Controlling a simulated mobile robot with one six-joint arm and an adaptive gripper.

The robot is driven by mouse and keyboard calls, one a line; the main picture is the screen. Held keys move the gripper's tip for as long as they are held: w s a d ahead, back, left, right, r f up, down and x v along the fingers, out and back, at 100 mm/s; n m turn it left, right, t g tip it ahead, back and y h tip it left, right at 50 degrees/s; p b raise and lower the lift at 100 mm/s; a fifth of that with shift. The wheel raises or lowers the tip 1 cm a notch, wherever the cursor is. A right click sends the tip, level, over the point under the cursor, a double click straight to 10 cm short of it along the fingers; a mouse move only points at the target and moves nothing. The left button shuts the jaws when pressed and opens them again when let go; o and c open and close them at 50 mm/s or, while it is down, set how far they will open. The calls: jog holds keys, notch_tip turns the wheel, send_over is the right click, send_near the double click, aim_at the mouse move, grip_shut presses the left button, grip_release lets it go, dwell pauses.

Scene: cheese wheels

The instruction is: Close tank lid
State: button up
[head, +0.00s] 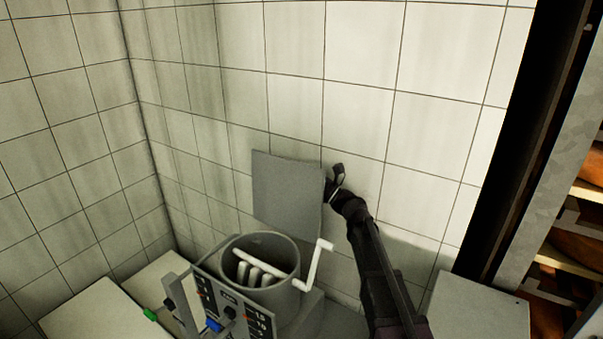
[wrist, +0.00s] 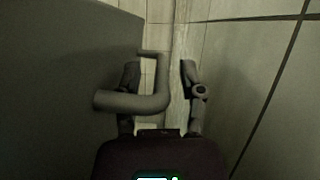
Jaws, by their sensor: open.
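The tank (head: 238,298) is a round grey vessel with its mouth open and pale bars inside. Its lid (head: 287,190) is a flat grey plate standing raised above the tank's back side, near the tiled wall. My gripper (head: 335,178) is at the lid's right edge. In the wrist view the lid (wrist: 60,80) fills the left side. A bent grey handle (wrist: 150,102) reaches from the lid side across the left finger into the gap of my gripper (wrist: 160,78). The fingers are apart on either side of the handle's upright part. Contact cannot be told.
A white crank (head: 318,265) sticks out at the tank's right. A control panel (head: 233,308) with knobs stands in front. Pale counters lie left (head: 95,318) and right (head: 478,308). A rack with orange-brown wheels (head: 575,250) stands far right. Tiled walls are close behind.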

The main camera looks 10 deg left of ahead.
grip_shut()
jog(key=shift+s, duration=0.1)
